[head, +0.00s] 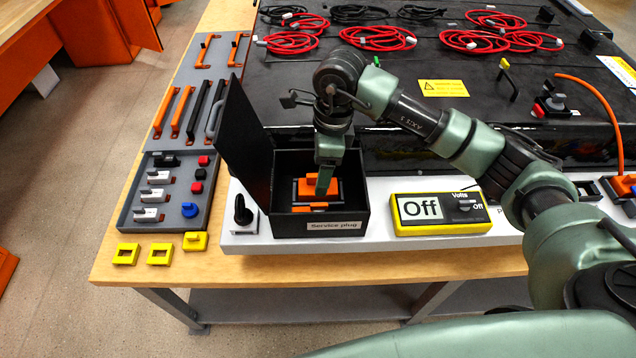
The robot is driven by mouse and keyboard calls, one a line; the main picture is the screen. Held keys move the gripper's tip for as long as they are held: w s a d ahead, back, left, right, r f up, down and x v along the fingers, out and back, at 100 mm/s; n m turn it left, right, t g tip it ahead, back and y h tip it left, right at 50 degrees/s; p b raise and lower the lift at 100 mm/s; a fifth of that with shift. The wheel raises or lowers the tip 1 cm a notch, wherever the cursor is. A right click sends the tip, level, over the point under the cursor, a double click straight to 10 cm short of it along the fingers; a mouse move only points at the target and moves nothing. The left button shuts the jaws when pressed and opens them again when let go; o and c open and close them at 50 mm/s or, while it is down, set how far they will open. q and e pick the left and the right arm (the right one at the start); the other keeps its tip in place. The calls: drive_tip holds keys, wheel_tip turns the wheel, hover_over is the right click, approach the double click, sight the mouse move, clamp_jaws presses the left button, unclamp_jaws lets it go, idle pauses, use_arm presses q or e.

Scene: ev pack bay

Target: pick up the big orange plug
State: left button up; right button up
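The big orange plug (309,187) sits inside an open black box (345,222) labelled "Service plug". It has an orange top with dark parts, and more orange shows at its lower front. My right gripper (325,186) reaches down into the box from above, its arm coming in from the right. A green finger overlaps the right part of the plug's top. The gripper is seen nearly edge-on, so I cannot tell whether it is closed on the plug. My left gripper is out of view.
The box's black lid (243,135) stands up at its left. A yellow meter reading "Off" (445,228) lies to the right. A black knob (243,211) stands left of the box. A grey tool tray (172,228) and yellow pieces (126,254) lie farther left. Red cables (378,38) lie behind.

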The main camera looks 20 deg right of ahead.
drive_tip(key=f+p, duration=0.1)
drive_tip(key=f, duration=0.1)
drive_tip(key=f+p, duration=0.1)
drive_tip(key=f, duration=0.1)
drive_tip(key=shift+w+a, duration=0.2)
drive_tip(key=shift+w, duration=0.2)
drive_tip(key=shift+w+f, duration=0.1)
drive_tip(key=shift+f, duration=0.15)
clamp_jaws()
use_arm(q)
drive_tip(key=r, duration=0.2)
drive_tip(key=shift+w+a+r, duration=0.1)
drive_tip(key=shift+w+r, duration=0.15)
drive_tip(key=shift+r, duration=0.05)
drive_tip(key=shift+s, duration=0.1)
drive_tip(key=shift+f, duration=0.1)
use_arm(e)
drive_tip(key=shift+r, duration=0.15)
